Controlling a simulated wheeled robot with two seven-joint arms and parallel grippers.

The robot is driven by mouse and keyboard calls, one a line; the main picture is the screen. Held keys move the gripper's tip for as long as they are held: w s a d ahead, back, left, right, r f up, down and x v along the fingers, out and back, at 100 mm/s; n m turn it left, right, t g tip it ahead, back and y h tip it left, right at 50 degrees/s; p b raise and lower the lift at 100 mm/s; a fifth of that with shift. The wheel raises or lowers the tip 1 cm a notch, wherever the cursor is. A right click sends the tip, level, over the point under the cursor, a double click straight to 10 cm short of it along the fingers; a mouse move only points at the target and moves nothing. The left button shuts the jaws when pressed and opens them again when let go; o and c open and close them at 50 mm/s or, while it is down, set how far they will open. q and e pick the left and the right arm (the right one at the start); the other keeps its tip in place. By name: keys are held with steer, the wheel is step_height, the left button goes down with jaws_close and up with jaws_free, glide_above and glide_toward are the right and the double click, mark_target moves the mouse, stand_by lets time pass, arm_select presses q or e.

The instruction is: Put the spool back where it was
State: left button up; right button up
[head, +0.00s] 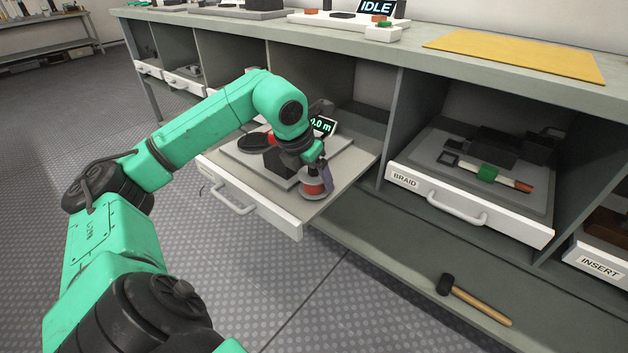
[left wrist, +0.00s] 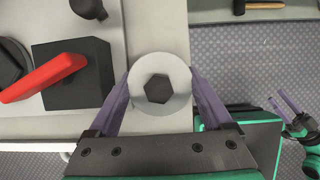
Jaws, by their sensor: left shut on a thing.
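The spool (head: 314,184) has pale round flanges and a red winding. It is upright at the right front of the open drawer (head: 270,210). My left gripper (head: 320,178) is shut on it from above. In the left wrist view the spool (left wrist: 160,112) shows a white flange with a dark hexagonal centre, between the two purple fingers of my left gripper (left wrist: 160,76). I cannot tell whether its underside touches the drawer floor. My right gripper (left wrist: 283,103) shows only in the left wrist view, far right, fingers apart and empty.
A grey machine with a black block, red lever (left wrist: 45,78) and small display (head: 322,125) stands in the drawer beside the spool. The BRAID drawer (head: 470,205) is at the right. A hammer (head: 475,301) lies on the lower shelf. A yellow mat (head: 515,55) lies on the bench top.

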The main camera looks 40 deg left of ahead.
arm_select(q)
steer(key=shift+f, duration=0.1)
steer(key=o, duration=1.3)
steer(key=shift+s+r, duration=0.1)
steer(key=shift+r, duration=0.35)
steer(key=p+v, duration=0.1)
steer(key=v, duration=1)
steer(key=shift+s+d+r+p, duration=0.1)
steer(key=shift+r+p, duration=0.15)
steer(key=shift+p, duration=0.1)
